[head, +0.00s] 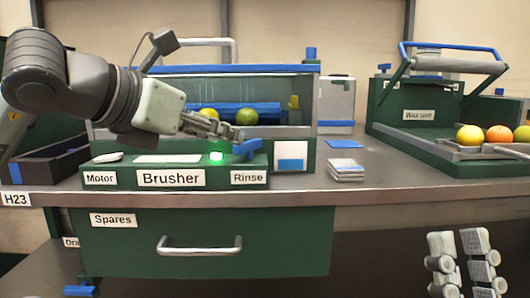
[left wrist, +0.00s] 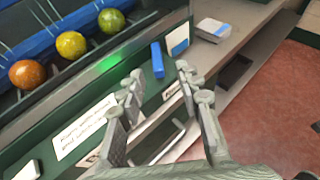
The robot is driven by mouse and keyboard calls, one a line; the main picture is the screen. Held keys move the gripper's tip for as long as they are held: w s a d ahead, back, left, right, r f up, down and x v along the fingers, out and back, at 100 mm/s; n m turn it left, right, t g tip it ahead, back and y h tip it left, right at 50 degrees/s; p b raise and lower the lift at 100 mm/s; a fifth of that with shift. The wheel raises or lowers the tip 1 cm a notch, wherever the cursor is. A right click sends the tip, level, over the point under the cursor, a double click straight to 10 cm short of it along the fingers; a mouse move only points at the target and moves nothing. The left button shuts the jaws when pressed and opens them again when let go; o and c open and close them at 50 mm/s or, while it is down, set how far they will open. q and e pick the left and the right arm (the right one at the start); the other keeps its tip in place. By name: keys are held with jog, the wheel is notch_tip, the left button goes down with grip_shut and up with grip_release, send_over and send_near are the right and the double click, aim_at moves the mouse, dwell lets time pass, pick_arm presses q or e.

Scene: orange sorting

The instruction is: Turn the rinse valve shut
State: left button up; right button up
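The rinse valve is a blue lever (head: 247,148) on the right end of the green Brusher control box (head: 215,178), above the "Rinse" label. In the left wrist view the blue lever (left wrist: 157,60) stands beyond my fingertips, apart from them. My left gripper (head: 232,133) is just above and left of the lever in the head view. Its fingers (left wrist: 157,88) are spread, with nothing held between them. My right gripper (head: 459,246) is at the lower right in front of the counter, fingers apart and empty.
A green lamp (head: 216,156) glows on the box beside the lever. The brusher behind holds fruit, including a green one (head: 247,117) and an orange one (left wrist: 27,74). A stack of cards (head: 346,170) lies to the right. A drawer handle (head: 200,248) is below.

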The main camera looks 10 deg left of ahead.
aim_at(244, 143)
pick_arm(q)
jog(key=x, duration=0.7)
jog(key=shift+w+a+f, duration=0.1)
jog(key=shift+w+a, duration=0.05)
jog(key=shift+w, duration=0.2)
jog(key=shift+c, duration=0.4)
grip_shut()
